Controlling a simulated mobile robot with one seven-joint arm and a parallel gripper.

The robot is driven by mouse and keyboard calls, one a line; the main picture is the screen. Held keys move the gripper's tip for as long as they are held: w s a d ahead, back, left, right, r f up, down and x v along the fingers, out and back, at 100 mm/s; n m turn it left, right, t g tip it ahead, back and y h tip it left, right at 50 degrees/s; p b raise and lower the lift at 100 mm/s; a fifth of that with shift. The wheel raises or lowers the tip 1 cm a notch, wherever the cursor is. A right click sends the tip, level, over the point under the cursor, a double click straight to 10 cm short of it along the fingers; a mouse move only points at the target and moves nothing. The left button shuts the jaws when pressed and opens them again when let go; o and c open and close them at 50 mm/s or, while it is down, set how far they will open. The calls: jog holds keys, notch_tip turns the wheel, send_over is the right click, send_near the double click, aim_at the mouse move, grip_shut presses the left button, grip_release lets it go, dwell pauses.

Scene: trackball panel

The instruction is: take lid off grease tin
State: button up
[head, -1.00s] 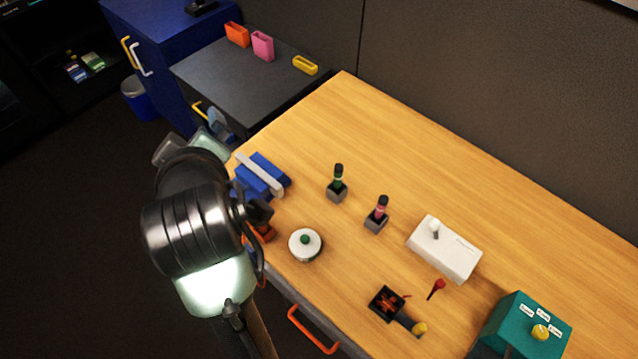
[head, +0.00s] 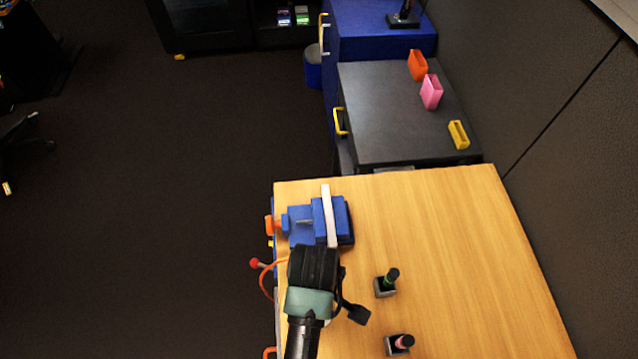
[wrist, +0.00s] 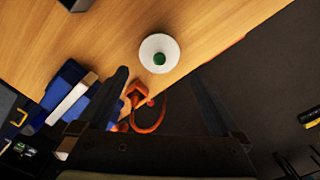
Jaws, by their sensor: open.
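The grease tin shows in the wrist view from above as a round white lid with a green knob (wrist: 159,53), lying on the wooden table. The lid hides the tin's body. In the head view my arm covers nearly all of the tin. My gripper (wrist: 161,80) is open and empty, its two dark fingers spread wide. In the wrist view the lid lies just beyond the fingertips, between their lines, and nothing is between the jaws.
A blue vise (head: 325,220) with a pale bar stands at the table's corner. An orange cable loop (wrist: 150,118) hangs near the edge. Two small bottles in grey holders, green (head: 387,282) and pink (head: 399,344), stand right of my arm. The wooden table (head: 440,230) is clear beyond them.

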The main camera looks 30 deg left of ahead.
notch_tip(320, 180, down, 3)
jog(key=shift+f+p, duration=0.4)
jog(key=shift+f, duration=2.2)
jog(key=c, duration=1)
jog(key=shift+r, duration=0.1)
